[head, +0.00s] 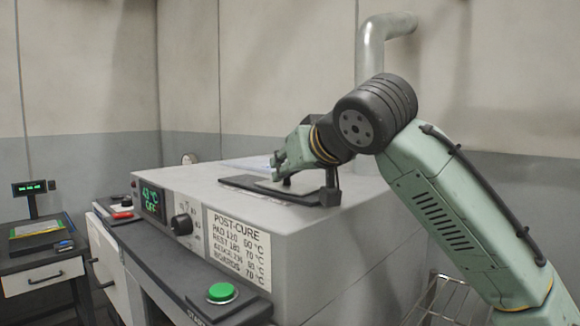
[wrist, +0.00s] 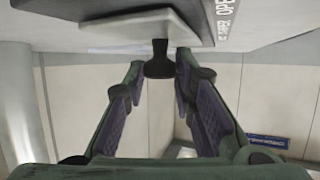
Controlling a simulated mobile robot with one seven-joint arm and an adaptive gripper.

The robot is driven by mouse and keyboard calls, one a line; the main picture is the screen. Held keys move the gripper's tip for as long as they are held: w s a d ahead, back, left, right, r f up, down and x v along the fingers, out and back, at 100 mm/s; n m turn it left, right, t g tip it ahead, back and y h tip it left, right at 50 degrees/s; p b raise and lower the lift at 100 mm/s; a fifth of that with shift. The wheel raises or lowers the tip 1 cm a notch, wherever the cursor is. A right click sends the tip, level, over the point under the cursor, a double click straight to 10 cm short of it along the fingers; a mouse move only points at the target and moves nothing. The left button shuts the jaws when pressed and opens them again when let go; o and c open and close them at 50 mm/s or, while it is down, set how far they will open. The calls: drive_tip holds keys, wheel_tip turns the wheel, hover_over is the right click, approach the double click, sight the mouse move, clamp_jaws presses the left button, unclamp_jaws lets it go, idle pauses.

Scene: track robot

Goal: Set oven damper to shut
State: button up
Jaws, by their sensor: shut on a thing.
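The grey oven (head: 290,240) stands in the middle of the head view. Its damper (head: 250,184), a flat dark plate assembly, lies on the oven's top. My gripper (head: 280,167) is down at the damper from above. In the wrist view, the dark damper knob (wrist: 158,66) sits between the tips of my gripper (wrist: 159,62), which is shut on it. A light slide plate (wrist: 130,28) shows behind the knob. White lettering reading partly "OPE" is on the dark plate to its right. The damper's exact setting cannot be told.
The oven front has a display (head: 152,201) reading about 43 °C and OFF, a dial (head: 181,224), a post-cure sheet (head: 238,246) and a green button (head: 222,292). A metal duct (head: 372,50) rises behind. A bench with a scale (head: 40,238) stands at left.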

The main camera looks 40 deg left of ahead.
clamp_jaws()
drive_tip(key=shift+a, duration=0.1)
drive_tip(key=a, duration=0.9)
drive_tip(key=shift+w+a, duration=0.3)
drive_tip(key=shift+w, duration=0.1)
drive_tip(key=shift+a, duration=0.2)
drive_tip(key=shift+r, duration=0.15)
